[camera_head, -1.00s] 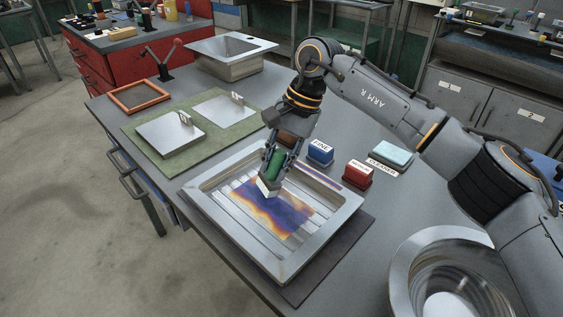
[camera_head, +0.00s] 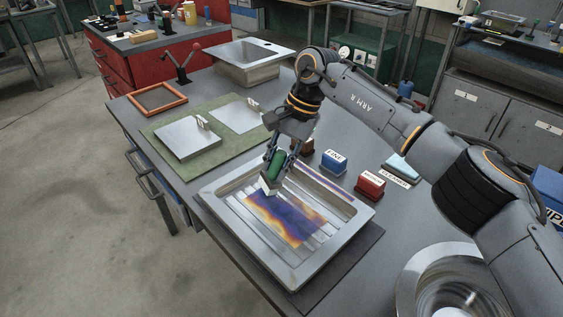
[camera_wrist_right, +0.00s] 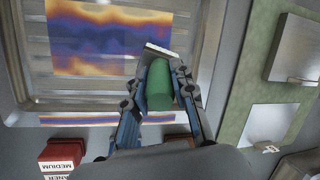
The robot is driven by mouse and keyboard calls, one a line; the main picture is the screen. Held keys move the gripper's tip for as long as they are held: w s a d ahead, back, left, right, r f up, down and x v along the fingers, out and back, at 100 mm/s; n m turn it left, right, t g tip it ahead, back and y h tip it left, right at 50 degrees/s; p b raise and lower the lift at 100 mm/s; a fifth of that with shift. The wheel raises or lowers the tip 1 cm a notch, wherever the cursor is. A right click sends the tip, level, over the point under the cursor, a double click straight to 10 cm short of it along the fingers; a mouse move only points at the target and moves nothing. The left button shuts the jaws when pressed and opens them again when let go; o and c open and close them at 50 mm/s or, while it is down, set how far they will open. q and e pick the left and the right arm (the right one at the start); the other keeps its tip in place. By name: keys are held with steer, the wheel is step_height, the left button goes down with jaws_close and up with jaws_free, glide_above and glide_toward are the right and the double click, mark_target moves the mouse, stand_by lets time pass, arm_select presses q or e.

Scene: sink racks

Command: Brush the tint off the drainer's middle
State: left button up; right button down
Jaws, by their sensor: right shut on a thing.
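The drainer (camera_head: 222,205) is a shallow metal tray with ridges across its floor. A blue, purple and orange tint patch (camera_head: 285,218) covers its middle; it also shows in the wrist view (camera_wrist_right: 105,38). My right gripper (camera_head: 272,178) is shut on a green-handled brush (camera_wrist_right: 156,85). The brush's pale head (camera_head: 269,188) is at the patch's far-left edge; whether it touches the metal I cannot tell. My left gripper is not in view.
A narrow tint strip (camera_head: 319,182) runs along the drainer's far rim. Beyond it stand a blue block (camera_head: 333,163), a red block (camera_head: 370,187) and a pale pad (camera_head: 400,167). A green mat (camera_head: 172,163) with metal plates lies left. A round metal bowl (camera_head: 410,268) is at front right.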

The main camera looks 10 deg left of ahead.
steer(key=shift+w+a+r+p, duration=0.15)
steer(key=shift+w+a+p, duration=0.05)
steer(key=shift+a+p, duration=0.1)
steer(key=shift+w+a+p, duration=0.3)
steer(key=shift+w+a, duration=0.05)
steer(key=shift+a, duration=0.15)
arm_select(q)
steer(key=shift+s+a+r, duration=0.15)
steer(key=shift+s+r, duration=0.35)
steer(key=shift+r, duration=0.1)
